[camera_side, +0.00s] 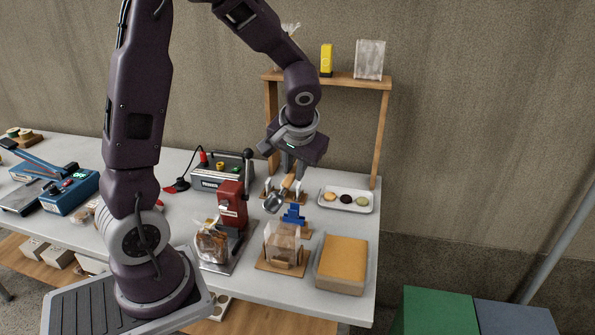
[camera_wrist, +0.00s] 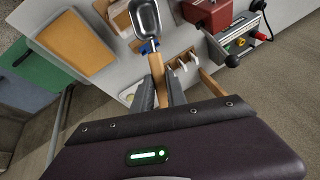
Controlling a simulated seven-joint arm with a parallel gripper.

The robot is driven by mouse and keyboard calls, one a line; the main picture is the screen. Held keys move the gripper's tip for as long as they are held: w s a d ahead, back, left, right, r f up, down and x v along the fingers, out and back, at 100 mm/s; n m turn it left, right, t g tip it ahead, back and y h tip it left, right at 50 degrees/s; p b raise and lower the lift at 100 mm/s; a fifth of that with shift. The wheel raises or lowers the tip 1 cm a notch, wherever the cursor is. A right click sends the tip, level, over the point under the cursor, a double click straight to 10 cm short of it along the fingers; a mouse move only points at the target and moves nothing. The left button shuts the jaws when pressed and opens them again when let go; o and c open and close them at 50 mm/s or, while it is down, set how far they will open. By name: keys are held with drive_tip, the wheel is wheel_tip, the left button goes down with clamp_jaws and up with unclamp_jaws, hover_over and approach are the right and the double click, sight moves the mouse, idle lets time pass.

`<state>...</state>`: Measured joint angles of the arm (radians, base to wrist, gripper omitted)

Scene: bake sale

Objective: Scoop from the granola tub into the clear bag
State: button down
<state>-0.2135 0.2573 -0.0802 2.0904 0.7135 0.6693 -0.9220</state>
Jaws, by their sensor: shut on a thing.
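My gripper (camera_side: 294,176) is shut on the wooden handle of a metal scoop (camera_side: 273,203), held above the table. In the wrist view, the scoop's bowl (camera_wrist: 146,17) looks empty, and its handle (camera_wrist: 157,68) runs between my fingers (camera_wrist: 161,88). The granola tub (camera_side: 318,272), filled with a flat orange-brown layer, stands at the front right of the table; it also shows in the wrist view (camera_wrist: 75,42). The clear bag (camera_side: 283,240) stands upright on a wooden base left of the tub, partly seen in the wrist view (camera_wrist: 119,18). The scoop is behind and above the bag, apart from both.
A red press (camera_side: 232,205) and a filled bag (camera_side: 211,243) stand left of the clear bag. A blue piece (camera_side: 293,215) is behind it. A white tray of cookies (camera_side: 364,207) lies at the back right, beneath a wooden shelf frame (camera_side: 383,130). A sealer (camera_side: 222,172) is behind.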

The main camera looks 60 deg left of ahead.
drive_tip(key=a+r+h, duration=0.1)
drive_tip(key=w+r+h, duration=0.1)
drive_tip(key=r, duration=0.1)
drive_tip(key=shift+a+n+t, duration=0.3)
drive_tip(key=shift+a+t, duration=0.1)
drive_tip(key=shift+h, duration=0.4)
wheel_tip(320, 180, down, 5)
drive_tip(key=shift+r, duration=0.1)
